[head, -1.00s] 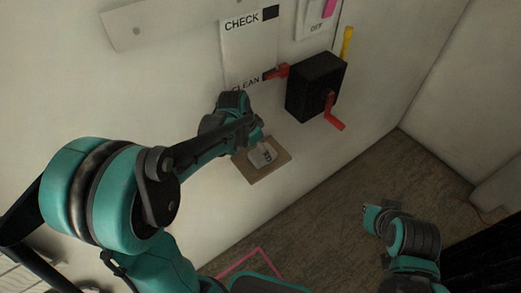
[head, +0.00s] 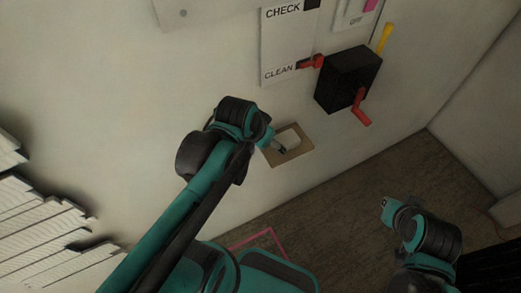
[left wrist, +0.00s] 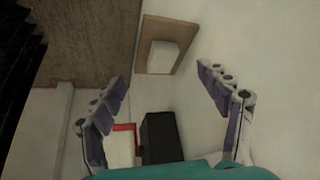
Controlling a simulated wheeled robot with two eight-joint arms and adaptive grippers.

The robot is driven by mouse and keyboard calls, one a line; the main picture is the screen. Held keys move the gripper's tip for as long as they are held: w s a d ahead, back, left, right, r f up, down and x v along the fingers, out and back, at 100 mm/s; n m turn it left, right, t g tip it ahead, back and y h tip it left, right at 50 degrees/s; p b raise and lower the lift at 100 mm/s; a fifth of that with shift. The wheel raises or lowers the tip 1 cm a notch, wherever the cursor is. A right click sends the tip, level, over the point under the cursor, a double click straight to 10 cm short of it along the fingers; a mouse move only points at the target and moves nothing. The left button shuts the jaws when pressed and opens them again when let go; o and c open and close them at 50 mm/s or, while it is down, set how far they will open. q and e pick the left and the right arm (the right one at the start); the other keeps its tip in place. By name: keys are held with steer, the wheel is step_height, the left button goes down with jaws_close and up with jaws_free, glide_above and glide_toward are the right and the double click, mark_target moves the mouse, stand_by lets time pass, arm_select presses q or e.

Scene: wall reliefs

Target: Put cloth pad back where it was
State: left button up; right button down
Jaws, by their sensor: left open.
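The white cloth pad (head: 290,137) lies on a small tan wall ledge (head: 297,155). In the left wrist view the pad (left wrist: 164,57) also rests on the ledge (left wrist: 150,22), apart from the fingers. My left gripper (left wrist: 160,82) is open and empty, its two fingers spread wide on either side of the view, with the pad ahead between them. In the head view my left gripper (head: 274,143) is at the ledge's left side, partly covering the pad's near edge. My right gripper (head: 387,206) is low at the right, away from the ledge; its fingers are too small to read.
A black box (head: 348,78) with red handles and a yellow lever (head: 385,38) is on the wall right of the ledge. A CHECK/CLEAN sign (head: 286,45) hangs above. White slatted stacks (head: 40,235) are at the left. The floor (head: 340,195) below is clear.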

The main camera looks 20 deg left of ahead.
arm_select(q)
steer(key=s+n, duration=0.1)
steer(key=s, duration=0.1)
steer(key=s+f+n+t, duration=0.1)
steer(key=s, duration=0.1)
steer(key=shift+a+f+t+y, duration=0.1)
steer(key=shift+t+y, duration=0.2)
steer(key=shift+w, duration=0.1)
step_height(320, 180, down, 5)
steer(key=b, duration=0.5)
stand_by(0.4)
